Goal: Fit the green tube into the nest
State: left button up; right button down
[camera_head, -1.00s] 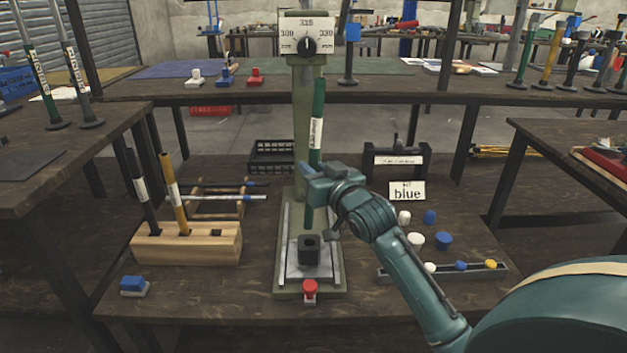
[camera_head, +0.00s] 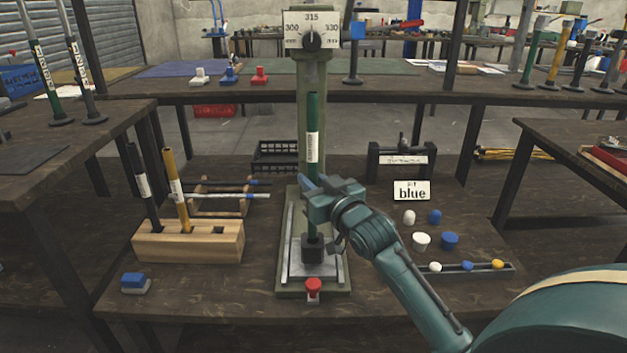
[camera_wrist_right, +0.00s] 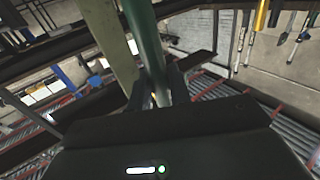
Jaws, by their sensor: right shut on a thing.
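My right gripper (camera_head: 318,196) is shut around the tube below the label, above the nest. In the right wrist view the tube (camera_wrist_right: 146,45) runs up between the fingers (camera_wrist_right: 165,88). My left gripper is not in view.
A red button (camera_head: 313,288) sits at the press's front. A wooden block (camera_head: 187,243) with a black and a yellow tube stands left. The press dial (camera_head: 311,40) is above.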

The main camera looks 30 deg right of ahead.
aim_at(313, 236)
jog(key=shift+r, duration=0.1)
dwell(0.3)
pick_arm(q)
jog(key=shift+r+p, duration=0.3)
jog(key=shift+p, duration=0.15)
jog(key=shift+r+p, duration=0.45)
jog(key=shift+p, duration=0.1)
dwell(0.8)
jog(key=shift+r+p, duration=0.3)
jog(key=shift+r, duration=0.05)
